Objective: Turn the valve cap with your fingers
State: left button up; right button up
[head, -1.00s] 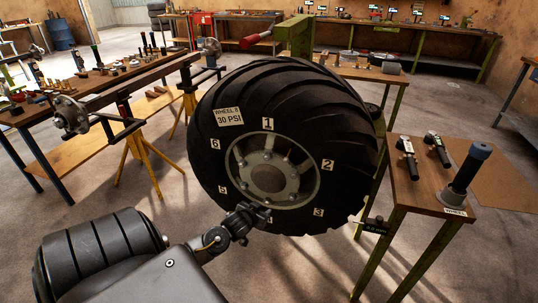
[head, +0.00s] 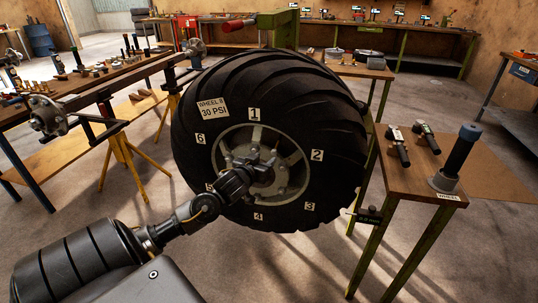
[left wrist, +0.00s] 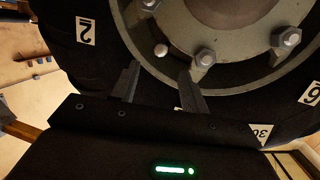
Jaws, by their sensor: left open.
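The wheel (head: 330,105) is a large black tyre with a grey rim, standing upright, with number tags and a "WHEEL 8 30 PSI" label. My left gripper (head: 266,160) is in front of the rim in the head view. In the left wrist view the left gripper (left wrist: 158,80) is open, its two dark fingers pointing at the rim edge. A small, pale, round knob, apparently the valve cap (left wrist: 161,50), lies just beyond and between the fingertips, with no visible contact. In the head view I cannot make out the cap behind the gripper. My right gripper is not in view.
Lug nuts (left wrist: 205,57) stand on the rim close to the fingers. A wooden table (head: 405,180) at right holds gauges (head: 398,146) and a dark-handled tool on a round base (head: 445,181). A workbench with an axle (head: 105,88) stands at left.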

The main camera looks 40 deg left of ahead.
aim_at(273, 152)
pick_arm(q)
jog(key=x, duration=0.6)
jog(key=shift+w+a, duration=0.1)
jog(key=shift+w, duration=0.15)
grip_shut()
dwell(0.4)
